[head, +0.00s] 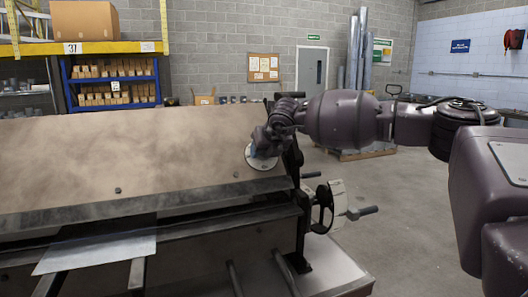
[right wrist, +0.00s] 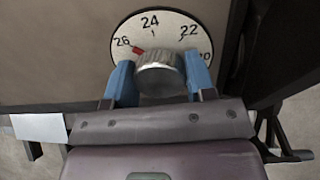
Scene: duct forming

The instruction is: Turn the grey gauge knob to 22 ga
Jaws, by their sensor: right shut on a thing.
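The grey gauge knob (right wrist: 160,76) sits in front of a round white dial (right wrist: 178,24) marked 26, 24, 22 and 20. A red pointer mark (right wrist: 137,52) shows at the knob's upper left, between 26 and 24 and nearer 26. My right gripper (right wrist: 158,84) has its blue fingers on both sides of the knob, shut on it. In the head view my right gripper (head: 264,142) covers the knob, and the white dial (head: 259,160) shows below it on the machine's right end. My left gripper is not in view.
The forming machine's brown front panel (head: 140,150) fills the left. A handwheel (head: 328,205) with a protruding handle stands below and right of the dial. A sheet of metal (head: 98,252) lies at the lower left. Open floor (head: 410,210) lies to the right.

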